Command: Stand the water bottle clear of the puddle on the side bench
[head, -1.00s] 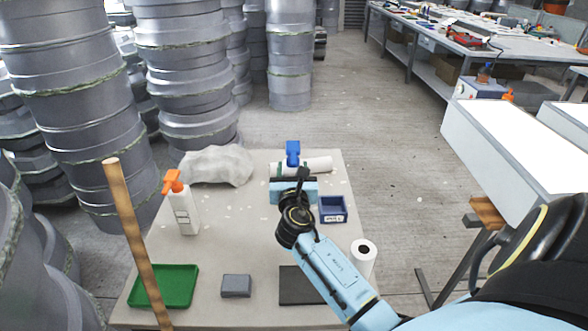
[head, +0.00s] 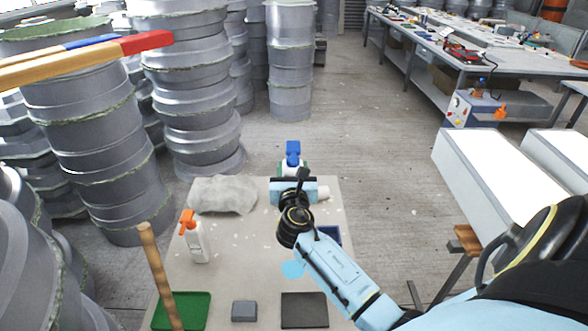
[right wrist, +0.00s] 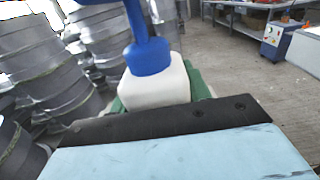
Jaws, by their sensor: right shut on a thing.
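My right gripper (head: 293,186) is shut on a white bottle with a blue trigger-like top (head: 293,153), which I take as the water bottle. It is upright near the far edge of the bench (head: 243,262); I cannot tell whether it touches it. In the right wrist view its white body (right wrist: 155,85) stands just beyond the jaw, with something green behind it. A light blue puddle (head: 293,269) lies on the bench nearer to me, partly covered by my arm. My left gripper is not in view.
A white bottle with orange top (head: 197,242), a grey cloth (head: 223,195), a green tray (head: 186,309), a grey block (head: 244,311) and a dark mat (head: 304,310) are on the bench. A blue bin (head: 329,235) is partly hidden by my arm. A wooden stick (head: 158,272) rises at left.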

